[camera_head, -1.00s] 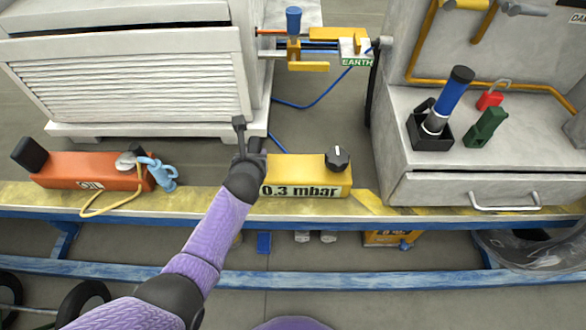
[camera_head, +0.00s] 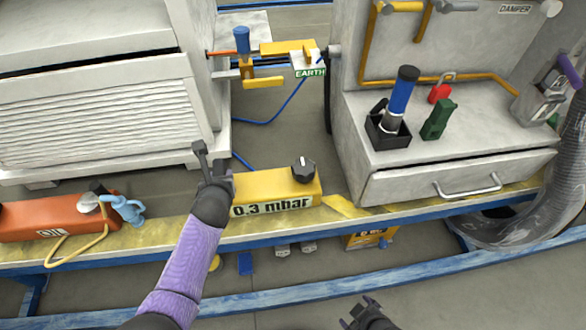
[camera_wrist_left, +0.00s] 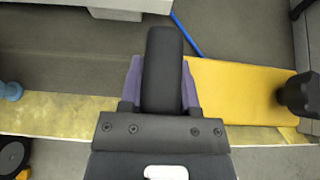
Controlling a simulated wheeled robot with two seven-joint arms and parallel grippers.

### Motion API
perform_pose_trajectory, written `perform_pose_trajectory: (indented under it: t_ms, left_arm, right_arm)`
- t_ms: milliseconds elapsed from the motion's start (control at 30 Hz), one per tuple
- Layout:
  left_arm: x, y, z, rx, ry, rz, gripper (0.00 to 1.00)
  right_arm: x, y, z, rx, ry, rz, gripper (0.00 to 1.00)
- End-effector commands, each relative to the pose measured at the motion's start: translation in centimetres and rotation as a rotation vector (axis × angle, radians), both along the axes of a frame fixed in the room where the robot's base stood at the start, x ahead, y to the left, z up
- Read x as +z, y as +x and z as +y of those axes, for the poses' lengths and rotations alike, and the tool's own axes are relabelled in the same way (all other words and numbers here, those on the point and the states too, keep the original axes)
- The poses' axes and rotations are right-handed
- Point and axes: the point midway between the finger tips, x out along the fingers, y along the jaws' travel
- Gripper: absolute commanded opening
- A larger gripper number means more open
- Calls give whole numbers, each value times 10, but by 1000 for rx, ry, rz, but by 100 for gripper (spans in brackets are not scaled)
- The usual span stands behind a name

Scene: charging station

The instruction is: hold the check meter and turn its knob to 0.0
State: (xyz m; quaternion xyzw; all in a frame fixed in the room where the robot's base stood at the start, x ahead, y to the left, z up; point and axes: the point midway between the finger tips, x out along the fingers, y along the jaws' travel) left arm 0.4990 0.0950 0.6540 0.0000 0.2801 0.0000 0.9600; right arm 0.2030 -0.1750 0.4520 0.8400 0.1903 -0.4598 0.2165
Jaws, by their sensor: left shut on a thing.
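The check meter (camera_head: 276,187) is a yellow box on the bench's front strip, reading "0.3 mbar" on its front label. Its black knob (camera_head: 303,170) with a white mark sits at the right end of its top; it also shows in the left wrist view (camera_wrist_left: 297,95). My left gripper (camera_head: 206,165) is at the meter's left end, shut on its dark grip (camera_wrist_left: 162,70), which lies between the purple fingers in the left wrist view. The fingers partly hide that end. My right gripper (camera_head: 364,312) shows at the bottom edge, looks open and empty, and is away from the knob.
An orange "OIL" box (camera_head: 50,220) with a blue clip (camera_head: 126,210) lies left on the strip. A grey cabinet with a drawer (camera_head: 455,180) stands right, carrying a blue torch-like tool (camera_head: 402,92), a red padlock (camera_head: 440,93) and a green block (camera_head: 439,119). An "EARTH" fixture (camera_head: 309,72) stands behind.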

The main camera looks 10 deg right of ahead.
Motion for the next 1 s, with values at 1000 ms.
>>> perform_pose_trajectory:
  t_ms: [1000]
  left_arm:
    - [-4, -2, 1, 3, 2, 11, 0]
  right_arm:
    - [259, 272, 85, 2095, -1144, 28, 100]
